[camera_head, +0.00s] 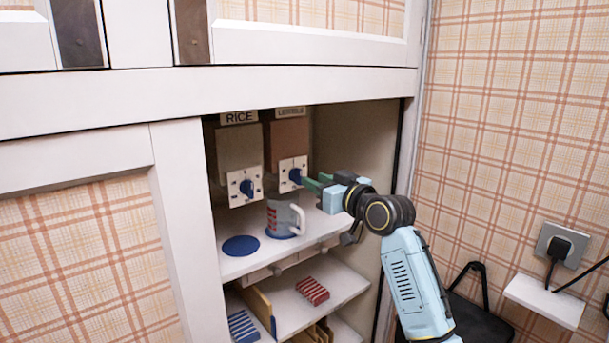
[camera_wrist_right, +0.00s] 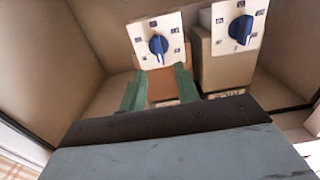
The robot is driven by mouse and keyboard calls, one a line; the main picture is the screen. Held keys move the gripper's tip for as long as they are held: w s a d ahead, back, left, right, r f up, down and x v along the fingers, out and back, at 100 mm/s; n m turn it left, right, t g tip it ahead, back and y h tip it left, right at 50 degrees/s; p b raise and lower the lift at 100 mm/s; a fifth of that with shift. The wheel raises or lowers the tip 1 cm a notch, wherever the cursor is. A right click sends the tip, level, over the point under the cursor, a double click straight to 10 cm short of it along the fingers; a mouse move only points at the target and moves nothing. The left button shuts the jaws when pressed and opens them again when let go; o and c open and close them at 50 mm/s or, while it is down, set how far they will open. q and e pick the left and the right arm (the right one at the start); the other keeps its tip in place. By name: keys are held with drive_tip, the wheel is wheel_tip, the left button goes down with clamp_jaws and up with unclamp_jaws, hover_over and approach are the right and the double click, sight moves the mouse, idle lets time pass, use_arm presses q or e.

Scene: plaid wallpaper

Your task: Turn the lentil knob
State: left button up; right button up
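The lentil knob (camera_head: 296,175) is blue, on a white dial plate on the front of the right-hand dispenser, below a partly cut-off label. In the right wrist view the lentil knob (camera_wrist_right: 158,45) is the left one, with its pointer turned off the vertical. My right gripper (camera_head: 313,183) comes in from the right with its green fingers close to this knob. In the wrist view my right gripper (camera_wrist_right: 160,78) has its fingers apart with nothing held between them, and the knob lies beyond the tips. Contact cannot be told. My left gripper is not in view.
The RICE dispenser with its blue knob (camera_head: 246,188) is just left. A striped mug (camera_head: 279,218) stands below the lentil dispenser, beside a bare blue disc (camera_head: 240,246). The cabinet's right side wall (camera_head: 360,135) is near my arm. Small boxes lie on the lower shelf (camera_head: 335,283).

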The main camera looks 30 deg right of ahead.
sight(301, 174)
drive_tip(key=shift+w+a, duration=0.2)
drive_tip(key=shift+w, duration=2.5)
clamp_jaws()
